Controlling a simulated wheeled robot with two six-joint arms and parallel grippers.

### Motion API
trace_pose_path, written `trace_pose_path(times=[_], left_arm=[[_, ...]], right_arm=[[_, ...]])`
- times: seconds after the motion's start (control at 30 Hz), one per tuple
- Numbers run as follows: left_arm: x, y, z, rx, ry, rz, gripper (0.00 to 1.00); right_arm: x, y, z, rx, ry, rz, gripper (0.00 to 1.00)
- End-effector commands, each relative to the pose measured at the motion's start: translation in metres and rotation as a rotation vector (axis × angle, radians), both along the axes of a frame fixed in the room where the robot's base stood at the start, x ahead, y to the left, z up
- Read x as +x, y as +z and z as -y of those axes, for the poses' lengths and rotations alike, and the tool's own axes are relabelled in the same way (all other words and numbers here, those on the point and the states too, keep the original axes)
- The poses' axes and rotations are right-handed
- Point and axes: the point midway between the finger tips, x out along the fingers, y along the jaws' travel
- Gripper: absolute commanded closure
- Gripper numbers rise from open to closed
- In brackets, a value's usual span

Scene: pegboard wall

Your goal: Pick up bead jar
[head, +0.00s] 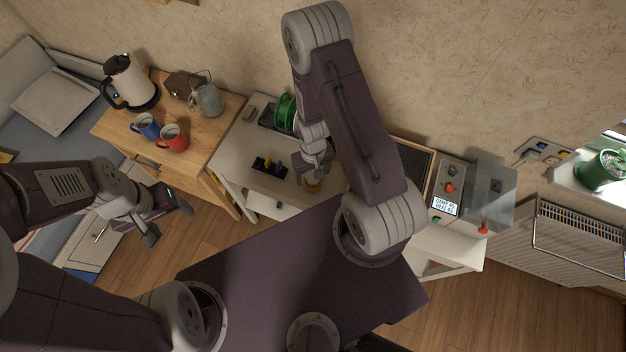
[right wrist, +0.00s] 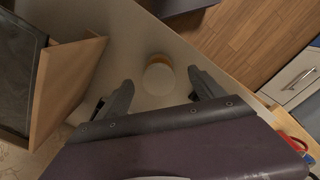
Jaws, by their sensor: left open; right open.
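The bead jar (right wrist: 159,76) is a small round jar with a pale top and an amber rim, seen from above on the light table in the right wrist view. In the head view a small amber part of it (head: 312,187) shows just below my right gripper (head: 316,173). In the right wrist view my right gripper (right wrist: 160,84) is open, with its fingers on either side of the jar's image; I cannot tell whether they touch it. My left gripper (head: 168,223) is open and empty, over the floor at the left.
A black holder with yellow parts (head: 269,168) and a green spool (head: 285,112) are on the same table (head: 238,150). A wooden cabinet at left carries a blue mug (head: 145,126), red mug (head: 172,138) and kettle (head: 128,82).

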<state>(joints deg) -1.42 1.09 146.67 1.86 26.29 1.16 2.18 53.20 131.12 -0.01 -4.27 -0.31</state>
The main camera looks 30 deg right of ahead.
Motion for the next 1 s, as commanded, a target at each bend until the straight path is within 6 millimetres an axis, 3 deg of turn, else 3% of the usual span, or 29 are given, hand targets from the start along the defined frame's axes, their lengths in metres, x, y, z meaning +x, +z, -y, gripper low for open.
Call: trace_pose_path(times=[0.2, 0.5, 0.73, 0.77, 1.0], left_arm=[[0.000, 0.003, 0.000, 0.000, 0.000, 0.000, 0.31], [0.000, 0.012, 0.000, 0.000, 0.000, 0.000, 0.31], [0.000, 0.012, 0.000, 0.000, 0.000, 0.000, 0.31], [0.000, 0.012, 0.000, 0.000, 0.000, 0.000, 0.31], [0.000, 0.012, 0.000, 0.000, 0.000, 0.000, 0.31]], right_arm=[[0.001, -0.009, 0.001, 0.000, 0.000, -0.001, 0.22], [0.004, -0.053, 0.003, 0.000, 0.000, 0.000, 0.22], [0.005, -0.056, 0.003, 0.000, 0.000, 0.001, 0.22], [0.005, -0.056, 0.003, 0.000, 0.000, 0.001, 0.25], [0.005, -0.056, 0.003, 0.000, 0.000, 0.001, 0.92]])
